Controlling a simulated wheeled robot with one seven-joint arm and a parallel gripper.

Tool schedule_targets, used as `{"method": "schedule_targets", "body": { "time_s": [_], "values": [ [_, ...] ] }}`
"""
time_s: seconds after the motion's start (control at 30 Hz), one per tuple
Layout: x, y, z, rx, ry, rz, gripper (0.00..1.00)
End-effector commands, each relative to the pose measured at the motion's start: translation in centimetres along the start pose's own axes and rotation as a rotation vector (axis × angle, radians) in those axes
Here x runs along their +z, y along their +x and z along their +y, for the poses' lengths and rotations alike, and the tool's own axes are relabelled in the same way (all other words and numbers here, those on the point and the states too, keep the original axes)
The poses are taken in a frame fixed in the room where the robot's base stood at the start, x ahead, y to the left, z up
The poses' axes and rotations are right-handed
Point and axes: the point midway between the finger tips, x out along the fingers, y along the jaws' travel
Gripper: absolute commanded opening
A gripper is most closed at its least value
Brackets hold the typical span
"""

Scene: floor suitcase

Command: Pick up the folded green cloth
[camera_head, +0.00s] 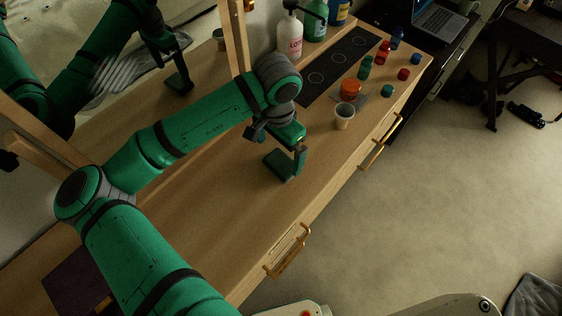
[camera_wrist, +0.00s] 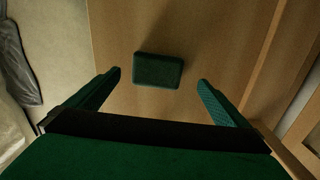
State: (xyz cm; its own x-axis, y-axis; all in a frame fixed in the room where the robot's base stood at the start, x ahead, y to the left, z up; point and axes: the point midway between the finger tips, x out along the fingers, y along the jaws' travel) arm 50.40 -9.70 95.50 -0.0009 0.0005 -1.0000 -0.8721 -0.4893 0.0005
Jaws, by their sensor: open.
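The folded green cloth shows in the wrist view as a small dark green rectangular pad (camera_wrist: 158,70) lying flat on the wooden top. My gripper (camera_wrist: 159,80) is open, with one finger to the left of the cloth and one to the right. There is bare wood between the cloth and each finger, and nothing is held. In the head view my gripper (camera_head: 285,163) points down over the dresser top. There the cloth cannot be told apart from the green fingers.
The wooden dresser top (camera_head: 200,215) is clear around my gripper. A small cup (camera_head: 344,116), an orange jar (camera_head: 351,88) and several small colored bottles stand further back. Pump bottles (camera_head: 290,33) stand near the wood-framed mirror (camera_head: 237,40). Gold handles (camera_head: 287,252) stick out at the front.

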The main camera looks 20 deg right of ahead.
Motion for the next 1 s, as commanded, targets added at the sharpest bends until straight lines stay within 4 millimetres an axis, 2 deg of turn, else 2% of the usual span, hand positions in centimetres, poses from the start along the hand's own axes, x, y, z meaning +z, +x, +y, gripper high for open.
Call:
{"method": "schedule_targets", "body": {
  "time_s": [0.17,0.5,0.8,0.83,0.87,1.0],
  "values": [
    [-0.1,1.0,0.2,0.0,0.003,0.0,1.0],
    [-0.5,5.2,0.6,0.001,0.005,-0.001,1.0],
    [-0.5,5.8,0.6,0.001,0.005,0.001,1.0],
    [-0.5,5.8,0.6,0.001,0.005,0.001,0.98],
    [-0.5,5.8,0.6,0.001,0.005,0.0,0.9],
    [-0.5,5.8,0.6,0.001,0.005,0.0,0.57]
  ]
}}
